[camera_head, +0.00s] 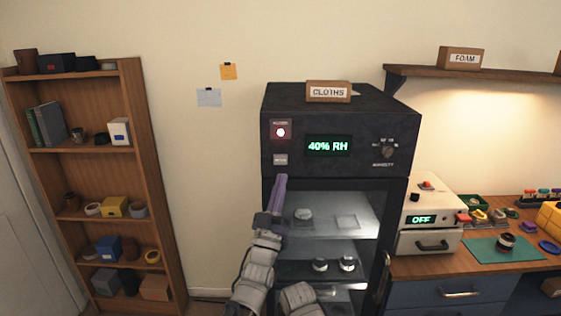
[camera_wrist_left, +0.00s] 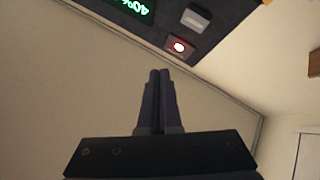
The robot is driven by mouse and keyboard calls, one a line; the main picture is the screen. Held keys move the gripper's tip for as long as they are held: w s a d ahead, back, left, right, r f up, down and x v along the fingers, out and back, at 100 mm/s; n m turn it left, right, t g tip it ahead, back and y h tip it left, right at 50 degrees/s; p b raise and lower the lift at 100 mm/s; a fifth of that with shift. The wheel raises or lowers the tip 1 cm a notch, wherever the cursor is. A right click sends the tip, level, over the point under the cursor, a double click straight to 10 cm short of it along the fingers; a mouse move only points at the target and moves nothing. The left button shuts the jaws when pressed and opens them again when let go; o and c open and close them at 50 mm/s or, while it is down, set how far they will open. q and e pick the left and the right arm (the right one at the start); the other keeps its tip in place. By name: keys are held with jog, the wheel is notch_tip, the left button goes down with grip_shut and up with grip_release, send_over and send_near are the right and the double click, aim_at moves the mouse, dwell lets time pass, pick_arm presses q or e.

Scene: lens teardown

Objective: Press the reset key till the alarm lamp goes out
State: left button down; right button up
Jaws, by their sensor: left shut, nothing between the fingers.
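The dark cabinet (camera_head: 350,167) carries a red alarm lamp (camera_head: 280,132) at the upper left of its front, and it glows. The grey reset key (camera_head: 280,160) sits just below the lamp. My left gripper (camera_head: 282,179) is shut and empty, its purple-grey fingertips showing just below the key in the head view. In the left wrist view the closed fingers (camera_wrist_left: 159,73) point up towards the lit lamp (camera_wrist_left: 179,47), with the key (camera_wrist_left: 196,19) beyond it; they look apart from both. My right gripper is not in view.
A green "40% RH" display (camera_head: 328,146) and a humidity knob (camera_head: 386,150) are right of the lamp. A "CLOTHS" box (camera_head: 328,92) stands on top. The lit lower compartment (camera_head: 345,200) holds lens parts. A bookcase (camera_head: 135,150) stands left; a workbench (camera_head: 425,265) is right.

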pick_arm(q)
send_near(283, 155)
jog(key=shift+s+r+x, duration=0.1)
jog(key=shift+s+x, duration=0.05)
jog(key=shift+x, duration=0.65)
jog(key=shift+s+r+x, duration=0.1)
jog(key=shift+r+x, duration=0.05)
jog(key=shift+x, duration=0.65)
jog(key=shift+s+r+x, duration=0.1)
jog(key=shift+s+x, duration=0.05)
jog(key=shift+x, duration=0.65)
jog(key=shift+w+d, duration=0.15)
jog(key=shift+d, duration=0.05)
jog(key=shift+w, duration=0.3)
jog(key=shift+w, duration=0.45)
dwell(0.5)
jog(key=shift+s, duration=0.9)
jog(key=shift+s, duration=0.1)
jog(key=s, duration=0.4)
jog(key=shift+s, duration=0.4)
